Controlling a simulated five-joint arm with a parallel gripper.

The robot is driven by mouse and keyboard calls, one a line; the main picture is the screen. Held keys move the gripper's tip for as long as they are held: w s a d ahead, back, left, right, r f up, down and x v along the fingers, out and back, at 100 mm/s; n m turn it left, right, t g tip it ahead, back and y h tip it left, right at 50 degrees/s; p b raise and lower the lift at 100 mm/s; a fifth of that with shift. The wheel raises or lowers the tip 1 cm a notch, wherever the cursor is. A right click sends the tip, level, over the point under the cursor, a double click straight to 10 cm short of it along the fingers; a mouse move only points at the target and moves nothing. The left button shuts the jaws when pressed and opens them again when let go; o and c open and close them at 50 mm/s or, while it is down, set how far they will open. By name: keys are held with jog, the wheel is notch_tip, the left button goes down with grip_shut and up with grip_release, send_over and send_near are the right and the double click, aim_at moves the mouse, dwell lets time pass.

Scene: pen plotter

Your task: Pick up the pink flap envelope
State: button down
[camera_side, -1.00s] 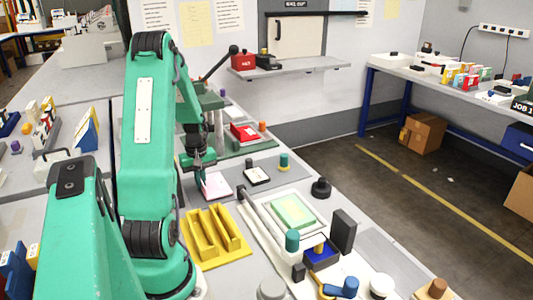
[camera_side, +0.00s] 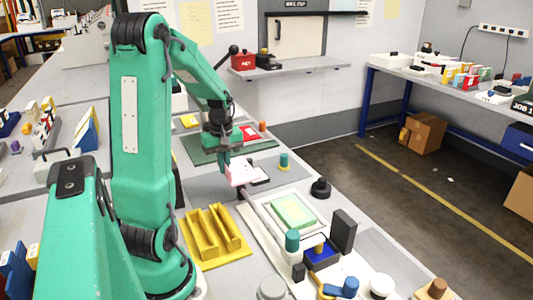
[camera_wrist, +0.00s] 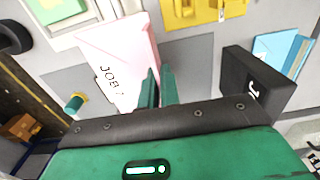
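The pink flap envelope (camera_side: 241,173) hangs at the tip of my gripper (camera_side: 226,166), which is shut on its edge. In the wrist view the envelope (camera_wrist: 118,48) reaches up and left from my green fingertips (camera_wrist: 158,76), with "JOB 7" lettering near its lower edge. It looks tilted and raised off the bench. In the side view it partly covers a small black tray with a white top (camera_side: 262,175). The part of the envelope between my fingers is hidden.
A yellow slotted rack (camera_side: 216,236) stands in front of the gripper. A white framed tray with a green pad (camera_side: 294,210) lies to its right. A green-capped peg (camera_side: 284,160) stands beyond. A green board with a red item (camera_side: 249,133) lies behind.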

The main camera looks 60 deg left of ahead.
jog(key=shift+w+d+r, duration=0.25)
jog(key=shift+d+r, duration=0.05)
jog(key=shift+d, duration=0.15)
